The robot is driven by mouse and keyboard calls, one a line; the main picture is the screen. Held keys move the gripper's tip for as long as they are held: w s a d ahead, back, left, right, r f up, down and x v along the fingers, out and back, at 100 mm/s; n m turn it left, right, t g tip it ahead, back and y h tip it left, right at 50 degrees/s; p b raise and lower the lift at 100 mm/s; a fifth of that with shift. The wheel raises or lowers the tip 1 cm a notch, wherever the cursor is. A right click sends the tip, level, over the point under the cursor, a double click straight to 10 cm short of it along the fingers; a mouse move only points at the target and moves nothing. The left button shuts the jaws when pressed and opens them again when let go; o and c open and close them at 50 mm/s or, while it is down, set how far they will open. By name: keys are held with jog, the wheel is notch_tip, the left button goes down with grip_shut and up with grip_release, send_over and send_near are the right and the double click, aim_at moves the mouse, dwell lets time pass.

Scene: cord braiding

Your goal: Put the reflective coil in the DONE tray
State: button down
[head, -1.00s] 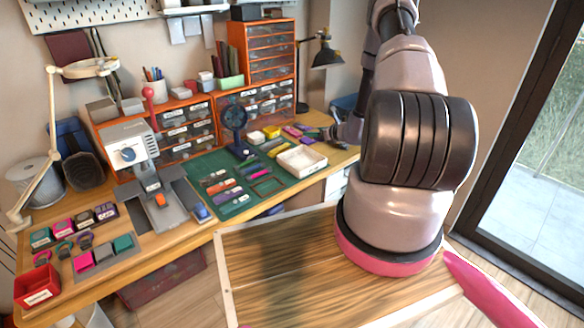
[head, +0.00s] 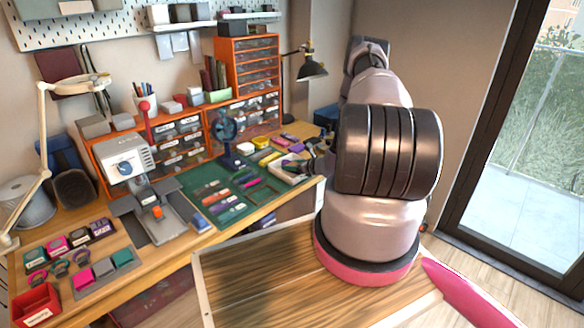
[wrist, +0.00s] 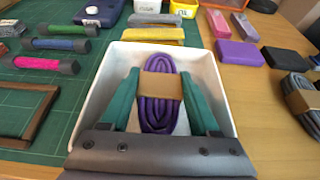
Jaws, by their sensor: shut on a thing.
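My gripper (wrist: 162,108) has two teal fingers, one on each side of a purple coil (wrist: 158,112) with a tan paper band. It is shut on this coil. Coil and fingertips are within the outline of a white tray (wrist: 90,105); I cannot tell whether the coil touches its floor. No DONE label on the tray is readable. I cannot tell from its look whether the purple coil is the reflective one. In the head view the gripper is small and dark at the tray's right side, and the coil cannot be made out.
A dark grey banded coil (wrist: 298,98) lies right of the tray, near a black block (wrist: 282,58) and a purple block (wrist: 238,54). Colored cord bundles (wrist: 48,63) lie on the green mat to the left. A yellow bundle (wrist: 152,36) lies just behind the tray.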

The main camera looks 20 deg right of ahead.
jog(key=shift+f, duration=0.3)
jog(key=shift+c, duration=0.6)
grip_release()
jog(key=shift+f, duration=0.1)
